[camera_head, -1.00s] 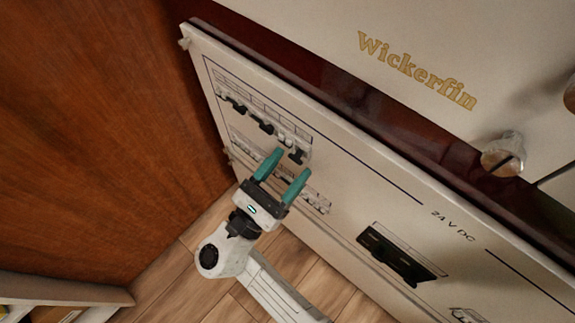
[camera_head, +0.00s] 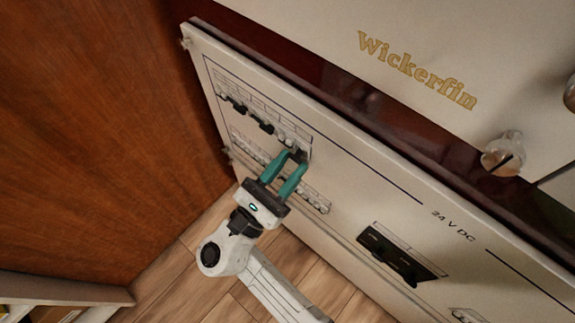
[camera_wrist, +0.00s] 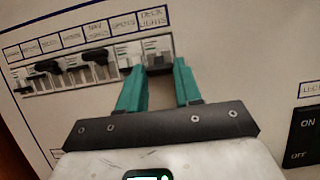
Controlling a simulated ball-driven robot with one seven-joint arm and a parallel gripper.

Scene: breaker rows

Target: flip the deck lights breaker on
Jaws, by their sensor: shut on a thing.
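The deck lights breaker (camera_wrist: 158,44) is the rightmost in the upper row, under a label reading "DECK LIGHTS" in the wrist view. Its dark lever shows low in its slot, between my fingertips. My gripper (camera_wrist: 160,70) has its teal fingers on either side of that lever, shut on it. In the head view my gripper (camera_head: 292,156) reaches the right end of the upper row, and the dark lever (camera_head: 300,155) is partly hidden by the fingers.
Other breakers (camera_head: 245,112) continue left along the upper row, several with dark levers. A lower row (camera_head: 312,197) runs beneath my fingers. A black switch block (camera_head: 400,255) sits at right under "24 V DC". A knob (camera_head: 503,155) stands out at upper right.

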